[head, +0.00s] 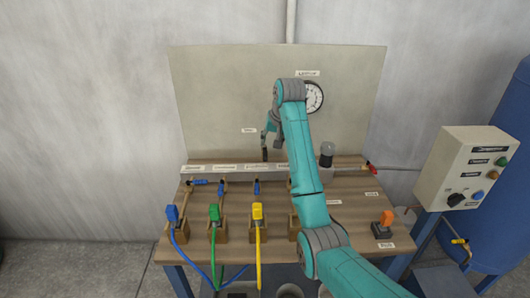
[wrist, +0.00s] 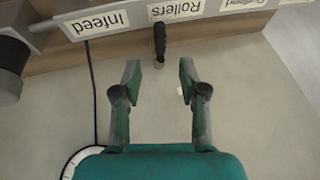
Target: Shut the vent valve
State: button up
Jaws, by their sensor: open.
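A small dark upright handle (head: 265,155) stands at the rear manifold (head: 235,170), just below my gripper (head: 270,140). In the wrist view a dark handle with a brownish end (wrist: 159,42) sticks out from the manifold edge beside the "Rollers" label. My gripper (wrist: 159,70) is open and empty. Its fingertips are apart on either side of the handle's line, short of the handle and not touching it. My arm hides part of the manifold in the head view.
Blue-handled valves (head: 256,187) line the manifold, with a red handle (head: 372,169) at its right end. A dark-topped cylinder (head: 327,154) and a gauge (head: 313,97) are right of my gripper. The back panel (head: 220,90) is close. A dark cable (wrist: 92,90) runs left of the fingers.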

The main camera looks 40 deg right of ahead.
aim_at(265, 155)
jog(key=x, duration=0.8)
grip_shut()
